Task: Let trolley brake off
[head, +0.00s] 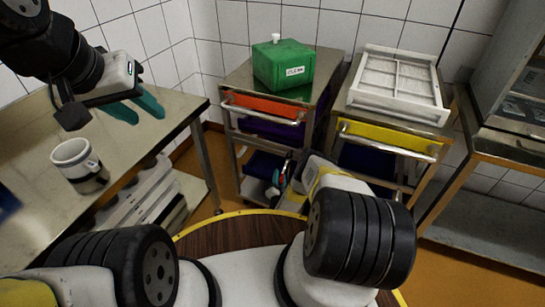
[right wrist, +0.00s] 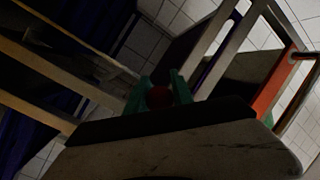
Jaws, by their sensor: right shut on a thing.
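The left trolley (head: 335,70) is a metal frame with an orange drawer (head: 265,104) and a purple one below it. My right gripper (head: 284,178) is low at this trolley's front, partly hidden by my arm. In the right wrist view, its green fingers are closed around a round red knob (right wrist: 158,97). That view is dark, and what the knob is fixed to is hidden. My left gripper (head: 136,108) hangs over the left table, above and beyond a mug, with its teal fingers apart and nothing between them.
A green box (head: 283,65) with a white knob stands on the left trolley. The right trolley (head: 349,105) has a yellow drawer and carries a white slatted tray (head: 397,80). A mug (head: 77,162) stands on the left table (head: 45,125). A steel table (head: 500,145) is at right.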

